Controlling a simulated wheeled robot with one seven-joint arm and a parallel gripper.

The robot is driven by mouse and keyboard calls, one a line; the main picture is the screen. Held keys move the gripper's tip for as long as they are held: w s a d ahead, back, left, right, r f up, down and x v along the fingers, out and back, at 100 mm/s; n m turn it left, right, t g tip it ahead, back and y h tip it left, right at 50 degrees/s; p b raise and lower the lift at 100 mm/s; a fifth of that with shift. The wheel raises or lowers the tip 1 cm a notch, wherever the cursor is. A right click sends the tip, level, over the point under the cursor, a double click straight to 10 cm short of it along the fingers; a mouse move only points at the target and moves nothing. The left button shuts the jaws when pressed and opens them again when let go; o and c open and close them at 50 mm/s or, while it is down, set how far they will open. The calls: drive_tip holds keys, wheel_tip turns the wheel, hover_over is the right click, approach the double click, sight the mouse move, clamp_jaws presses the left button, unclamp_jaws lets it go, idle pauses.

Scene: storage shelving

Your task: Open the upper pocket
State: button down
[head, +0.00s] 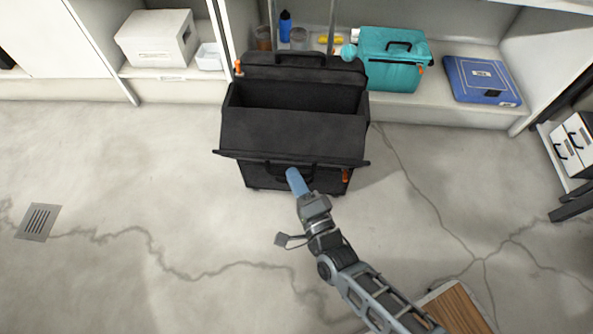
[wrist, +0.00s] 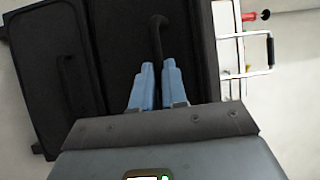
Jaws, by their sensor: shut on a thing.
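The black bag (head: 292,135) stands on the floor in front of the shelving. Its upper compartment (head: 295,96) gapes, with the front panel leaning out toward me. A dark handle (head: 274,172) is on the lower front, and another handle (head: 300,56) is on the back top. My gripper (head: 291,172) is at the lower front handle, its blue fingers shut on it. In the wrist view, my gripper (wrist: 158,66) has its fingers close together at the dark handle (wrist: 157,35). The exact contact is partly hidden by the fingers.
A teal case (head: 390,68), a blue box (head: 482,80) and a white box (head: 157,38) sit on the low shelf behind. A wooden-topped piece (head: 456,306) stands at the lower right.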

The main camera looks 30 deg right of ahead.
drive_tip(key=shift+s+a+f+b, duration=0.1)
drive_tip(key=shift+s+f+b, duration=0.1)
drive_tip(key=shift+f, duration=0.35)
drive_tip(key=shift+s+a+f+b, duration=0.1)
drive_tip(key=shift+s+f+b, duration=0.1)
drive_tip(key=shift+f, duration=0.3)
drive_tip(key=shift+d, duration=0.15)
drive_tip(key=c, duration=1.2)
unclamp_jaws()
drive_tip(key=shift+w, duration=0.1)
drive_tip(key=shift+o, duration=0.2)
drive_tip(key=shift+r, duration=0.1)
drive_tip(key=s+p, duration=0.1)
drive_tip(key=s, duration=0.7)
drive_tip(key=shift+p, duration=0.35)
